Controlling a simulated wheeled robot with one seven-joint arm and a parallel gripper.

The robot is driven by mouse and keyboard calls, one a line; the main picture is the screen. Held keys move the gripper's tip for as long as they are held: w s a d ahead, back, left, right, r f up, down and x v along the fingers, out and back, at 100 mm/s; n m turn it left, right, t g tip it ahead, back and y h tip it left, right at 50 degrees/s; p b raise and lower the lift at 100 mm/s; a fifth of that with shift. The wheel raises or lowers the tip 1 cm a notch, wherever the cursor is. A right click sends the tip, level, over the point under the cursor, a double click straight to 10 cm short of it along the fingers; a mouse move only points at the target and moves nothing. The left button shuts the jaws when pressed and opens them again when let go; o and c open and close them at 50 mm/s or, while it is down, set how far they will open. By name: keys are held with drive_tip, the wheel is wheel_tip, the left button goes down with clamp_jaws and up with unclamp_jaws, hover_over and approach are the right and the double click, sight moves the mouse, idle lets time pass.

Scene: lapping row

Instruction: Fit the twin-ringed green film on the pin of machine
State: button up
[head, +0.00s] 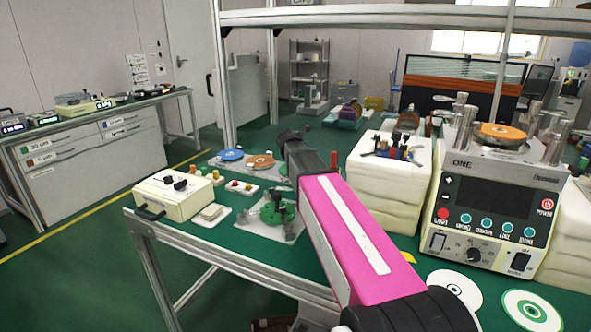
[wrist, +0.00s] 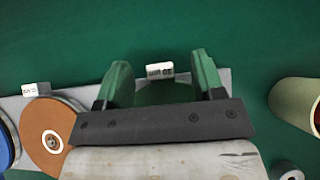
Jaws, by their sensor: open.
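In the wrist view my gripper (wrist: 160,66) is open, its two green fingers apart over a grey mat. Between them shows part of a dark green round film (wrist: 165,94); the palm hides the rest, and its rings cannot be made out. In the head view my arm hides my gripper.
In the head view a blue disc (head: 230,155), a cream box (head: 175,193) and a green fixture (head: 276,212) share the table. White foam blocks (head: 385,185) stand beside the machine.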

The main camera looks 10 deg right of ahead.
drive_tip(key=shift+c, duration=0.3)
drive_tip(key=c, duration=1)
drive_tip(key=shift+s, duration=0.1)
